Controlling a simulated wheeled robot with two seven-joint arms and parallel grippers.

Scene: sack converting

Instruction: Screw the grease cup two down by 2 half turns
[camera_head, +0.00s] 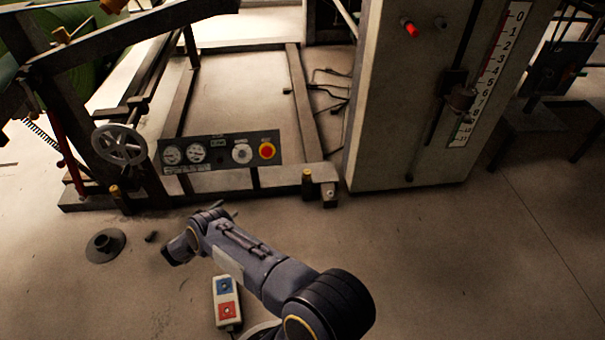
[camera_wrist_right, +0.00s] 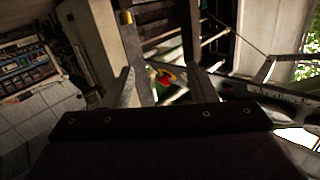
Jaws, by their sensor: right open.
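Two small brass-capped cups stand on the machine's low frame in the head view. One cup (camera_head: 114,191) is at the left below the handwheel, and the other (camera_head: 307,174) is at the right end of the front rail. No readable label shows which is number two. My right gripper (camera_head: 222,209) is low in front of the control panel, between the two cups and apart from both. In the right wrist view its two fingers (camera_wrist_right: 166,88) stand wide apart with nothing held. A brass-coloured cap (camera_wrist_right: 126,17) shows beyond them. My left gripper is out of view.
A tall cabinet (camera_head: 400,130) stands right. Floor at lower right is clear.

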